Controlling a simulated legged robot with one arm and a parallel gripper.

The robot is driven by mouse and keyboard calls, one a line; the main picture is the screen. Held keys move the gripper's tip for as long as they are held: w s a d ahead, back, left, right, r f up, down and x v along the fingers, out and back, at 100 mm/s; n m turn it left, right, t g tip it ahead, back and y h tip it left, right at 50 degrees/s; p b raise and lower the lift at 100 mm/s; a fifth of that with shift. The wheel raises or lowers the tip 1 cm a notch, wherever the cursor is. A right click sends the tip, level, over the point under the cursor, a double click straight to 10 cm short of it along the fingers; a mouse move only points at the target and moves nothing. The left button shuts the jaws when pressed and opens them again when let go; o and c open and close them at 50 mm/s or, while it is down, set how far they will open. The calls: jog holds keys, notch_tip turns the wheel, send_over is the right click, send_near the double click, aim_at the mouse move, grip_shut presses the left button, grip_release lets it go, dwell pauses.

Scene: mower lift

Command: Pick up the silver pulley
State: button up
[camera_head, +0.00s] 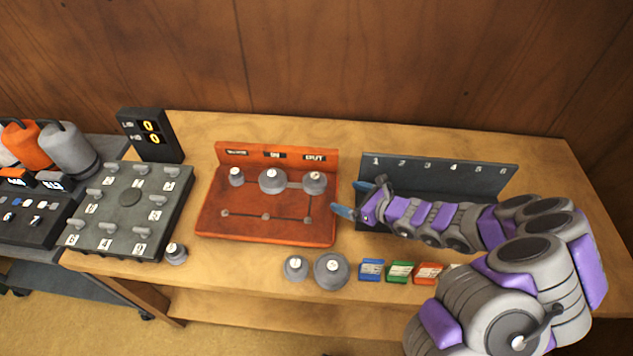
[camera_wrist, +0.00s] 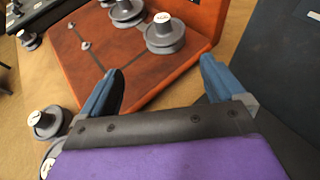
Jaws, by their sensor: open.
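Several grey, silver-looking pulleys with white tops are in view; I cannot tell which is the one named. A small pulley (camera_head: 295,267) and a larger pulley (camera_head: 331,271) stand on the table in front of the board. Another pulley (camera_head: 176,253) stands beside the dark peg panel. My gripper (camera_head: 352,198) is open and empty at the board's right edge. In the wrist view, the right pulley (camera_wrist: 165,33) lies ahead of my open gripper (camera_wrist: 160,68).
The orange-red board (camera_head: 265,229) has a raised back wall. A dark numbered rack (camera_head: 440,173) stands right, partly behind my arm. Blue (camera_head: 371,269), green (camera_head: 400,271) and orange (camera_head: 428,273) blocks line the front edge. The peg panel (camera_head: 130,197) and a display (camera_head: 151,136) are left.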

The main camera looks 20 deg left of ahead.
aim_at(318, 182)
jog(key=shift+w+a+f, duration=0.25)
jog(key=shift+a+f, duration=0.1)
jog(key=shift+a, duration=0.15)
jog(key=shift+w+a+f+b, duration=0.45)
jog(key=shift+w+f+b, duration=0.1)
jog(key=shift+w, duration=0.2)
jog(key=x, duration=0.4)
jog(key=b+x, duration=0.1)
jog(key=x, duration=0.2)
jog(key=shift+s+a+r, duration=0.3)
jog(key=shift+a+r, duration=0.05)
jog(key=shift+w+a+f+b, duration=0.3)
jog(key=shift+w+a+b, duration=0.3)
jog(key=shift+w+a, duration=0.3)
jog(key=shift+w+a+f, duration=0.1)
jog(key=shift+a+f, duration=0.05)
jog(key=shift+a, duration=0.75)
jog(key=shift+c, duration=0.9)
jog(key=shift+d, duration=0.45)
jog(key=c, duration=0.6)
jog(key=shift+a, duration=0.2)
jog(key=shift+c, duration=0.4)
